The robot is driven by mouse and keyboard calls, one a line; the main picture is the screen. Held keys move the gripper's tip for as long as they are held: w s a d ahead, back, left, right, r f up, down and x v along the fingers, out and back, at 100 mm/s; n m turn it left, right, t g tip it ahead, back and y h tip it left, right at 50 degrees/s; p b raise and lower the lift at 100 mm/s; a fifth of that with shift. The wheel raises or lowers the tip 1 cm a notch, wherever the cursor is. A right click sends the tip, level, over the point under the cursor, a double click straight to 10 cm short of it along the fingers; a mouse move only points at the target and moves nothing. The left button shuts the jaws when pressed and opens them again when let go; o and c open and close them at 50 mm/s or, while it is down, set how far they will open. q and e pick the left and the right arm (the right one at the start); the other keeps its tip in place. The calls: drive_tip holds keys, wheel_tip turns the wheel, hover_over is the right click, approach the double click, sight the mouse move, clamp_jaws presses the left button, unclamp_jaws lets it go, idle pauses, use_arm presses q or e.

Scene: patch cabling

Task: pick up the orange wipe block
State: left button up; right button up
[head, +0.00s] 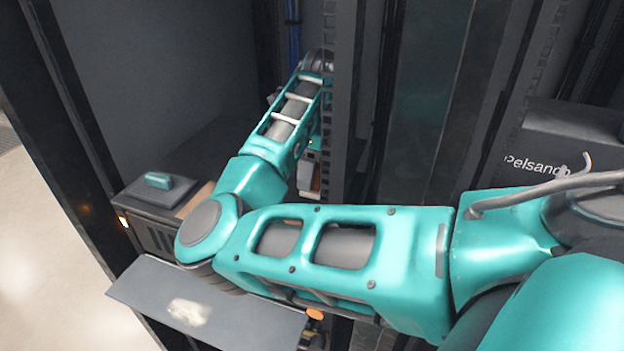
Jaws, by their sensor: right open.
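I cannot clearly identify the orange wipe block. A tan-brown flat piece (195,200) shows beside the dark box, partly covered by my right arm. A small bright orange spot (315,314) shows below my right arm, by the right end of the grey shelf. My right arm comes in from the right, bends at the left and reaches back into the rack. Its dark wrist end (319,62) is beside a rack post, and the fingers of my right gripper are not clearly visible. My left gripper is not in view.
The dark box (150,222) has a teal-topped block (166,182) on it and a small orange light. A grey shelf (235,318) with a pale patch is in front. Rack posts (345,110) stand close to my forearm. Pale floor is at the left.

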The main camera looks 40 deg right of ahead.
drive_tip(key=shift+f, duration=0.55)
clamp_jaws()
